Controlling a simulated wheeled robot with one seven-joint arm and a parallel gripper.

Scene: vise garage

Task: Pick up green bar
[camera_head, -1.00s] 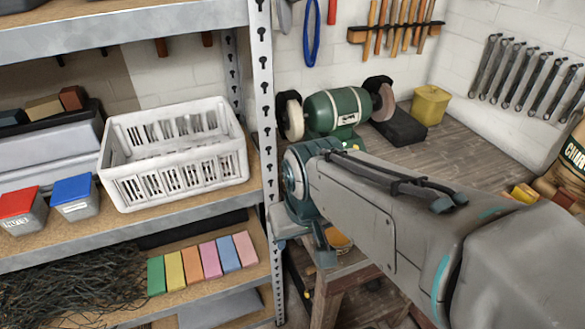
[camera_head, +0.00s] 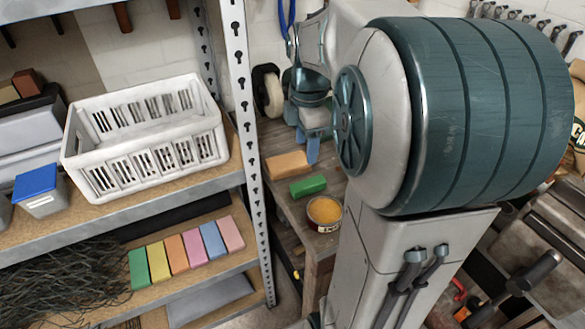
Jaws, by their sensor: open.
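A green bar (camera_head: 307,186) lies flat on the wooden workbench, between an orange-tan block and a round tin. Another green bar (camera_head: 139,269) is at the left end of a row of coloured bars on the lower shelf. My gripper (camera_head: 308,146) points down over the workbench, behind the green bar there in this view and apart from it. It is open and nothing shows between its fingers. My arm hides much of the bench to the right.
The tan block (camera_head: 287,165) and the tin (camera_head: 325,213) flank the green bar closely. A metal shelf post (camera_head: 246,130) stands left of the bench. A white basket (camera_head: 145,140) and a blue-lidded box (camera_head: 40,190) sit on the middle shelf.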

